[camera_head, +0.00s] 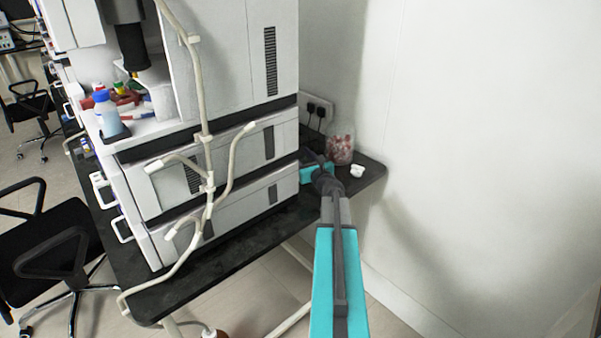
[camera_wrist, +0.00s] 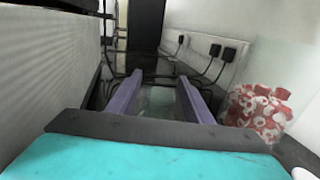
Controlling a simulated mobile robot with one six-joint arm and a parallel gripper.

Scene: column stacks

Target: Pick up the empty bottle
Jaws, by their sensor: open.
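My gripper (camera_wrist: 160,79) is open, with its two purple fingers apart in the wrist view. A clear, faintly greenish thing (camera_wrist: 158,103) shows low between the fingers; it may be the empty bottle, but its shape is mostly hidden by my gripper body. I cannot tell whether the fingers touch it. In the head view my gripper (camera_head: 311,160) is at the back right of the black table (camera_head: 235,240), close beside the stacked instrument, and no empty bottle can be made out there.
A clear jar of red and white pieces (camera_head: 340,149) stands right of my gripper, also in the wrist view (camera_wrist: 258,112). A small white cup (camera_head: 357,171) is near it. The instrument stack (camera_head: 225,165) walls the left; sockets (camera_head: 317,110) and cables are behind. A blue-capped bottle (camera_head: 108,117) holds liquid.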

